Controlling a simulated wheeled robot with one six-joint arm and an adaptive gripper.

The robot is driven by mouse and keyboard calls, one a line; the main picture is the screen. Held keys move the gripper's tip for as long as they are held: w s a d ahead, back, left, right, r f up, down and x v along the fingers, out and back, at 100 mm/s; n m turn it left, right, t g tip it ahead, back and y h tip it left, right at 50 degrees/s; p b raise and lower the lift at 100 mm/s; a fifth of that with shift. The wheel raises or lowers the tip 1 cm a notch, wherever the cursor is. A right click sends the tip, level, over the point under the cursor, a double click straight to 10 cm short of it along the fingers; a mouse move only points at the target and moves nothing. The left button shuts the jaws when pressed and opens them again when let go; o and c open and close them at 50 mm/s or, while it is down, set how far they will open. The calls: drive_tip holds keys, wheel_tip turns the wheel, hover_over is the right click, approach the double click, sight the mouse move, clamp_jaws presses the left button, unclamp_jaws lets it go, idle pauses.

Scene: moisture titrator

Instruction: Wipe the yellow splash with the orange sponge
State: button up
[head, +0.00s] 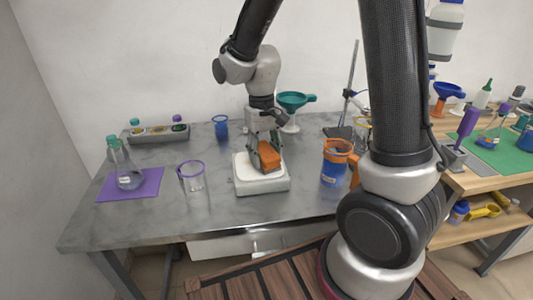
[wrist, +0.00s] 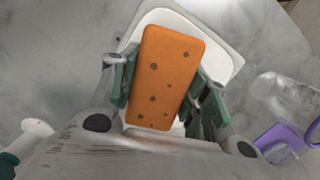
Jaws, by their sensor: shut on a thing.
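The orange sponge (head: 269,156) is between the fingers of my gripper (head: 263,160), over a white square-based device (head: 262,185) on the grey table. In the wrist view the sponge (wrist: 165,78) shows dark pores and lies between the two green-padded fingers of my gripper (wrist: 168,88), which is shut on it. The white top of the device (wrist: 222,62) shows behind the sponge. I cannot tell whether the sponge touches it. No yellow splash is visible in either view; the sponge and gripper hide part of the white top.
A purple-rimmed beaker (head: 191,177) stands left of the device, and a flask (head: 124,165) on a purple mat (head: 150,185) farther left. A blue beaker with an orange rim (head: 336,164) stands to the right. A teal funnel (head: 293,101) and blue cup (head: 220,127) are behind.

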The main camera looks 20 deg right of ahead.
sight(236, 160)
drive_tip(key=shift+w+a, duration=0.2)
drive_tip(key=shift+a, duration=0.8)
drive_tip(key=shift+w+a, duration=0.2)
drive_tip(key=shift+a, duration=0.75)
drive_tip(key=shift+w+a, duration=0.2)
drive_tip(key=shift+a, duration=0.9)
drive_tip(key=shift+w+a, duration=0.2)
drive_tip(key=shift+a, duration=0.85)
drive_tip(key=shift+w+d, duration=0.2)
drive_tip(key=shift+w, duration=0.55)
drive_tip(key=shift+w+d, duration=0.15)
drive_tip(key=shift+w, duration=0.6)
drive_tip(key=shift+d, duration=0.1)
drive_tip(key=shift+s+d, duration=0.25)
drive_tip(key=shift+d, duration=0.8)
drive_tip(key=shift+s+d, duration=0.2)
drive_tip(key=shift+d, duration=0.8)
